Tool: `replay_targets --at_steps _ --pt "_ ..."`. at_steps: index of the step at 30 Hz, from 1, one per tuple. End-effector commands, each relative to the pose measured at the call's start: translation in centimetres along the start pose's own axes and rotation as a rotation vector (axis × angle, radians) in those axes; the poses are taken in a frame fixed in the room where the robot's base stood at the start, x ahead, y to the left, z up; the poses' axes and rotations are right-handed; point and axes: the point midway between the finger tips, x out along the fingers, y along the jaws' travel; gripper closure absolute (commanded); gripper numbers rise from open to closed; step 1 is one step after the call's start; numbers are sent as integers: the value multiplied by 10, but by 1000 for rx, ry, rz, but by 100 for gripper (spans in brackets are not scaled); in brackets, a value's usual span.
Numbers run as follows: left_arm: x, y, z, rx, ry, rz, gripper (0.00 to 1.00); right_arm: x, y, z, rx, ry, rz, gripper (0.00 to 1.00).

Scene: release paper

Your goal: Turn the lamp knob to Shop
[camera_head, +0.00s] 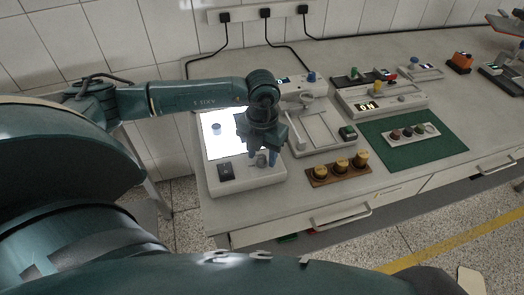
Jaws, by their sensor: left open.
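The lamp is probably the white box (245,180) with a bright lit panel (222,140) at the left of the bench. A small grey knob (262,160) sits on its front right part. The knob's markings are too small to read. My left gripper (263,152) points down right at the knob, with its fingers open. I cannot tell whether the fingers touch the knob. The gripper hides part of the panel. My right gripper is out of view.
A black switch (225,171) is on the box's front left. Right of the box are a grey balance-like device (318,130) and a brown block with yellow-topped pegs (340,168). A green mat (440,150) lies further right. Sockets and cables are on the wall behind.

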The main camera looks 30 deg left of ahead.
Motion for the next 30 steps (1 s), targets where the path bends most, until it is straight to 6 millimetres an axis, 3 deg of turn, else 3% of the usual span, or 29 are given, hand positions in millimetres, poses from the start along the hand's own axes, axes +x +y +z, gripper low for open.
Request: replay_targets --at_steps 6,21,30 --pt "0 0 0 0 0 0 59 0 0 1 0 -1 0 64" --pt "0 0 0 0 0 0 100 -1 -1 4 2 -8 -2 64" --pt "0 0 0 30 -1 0 100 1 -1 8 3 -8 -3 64"
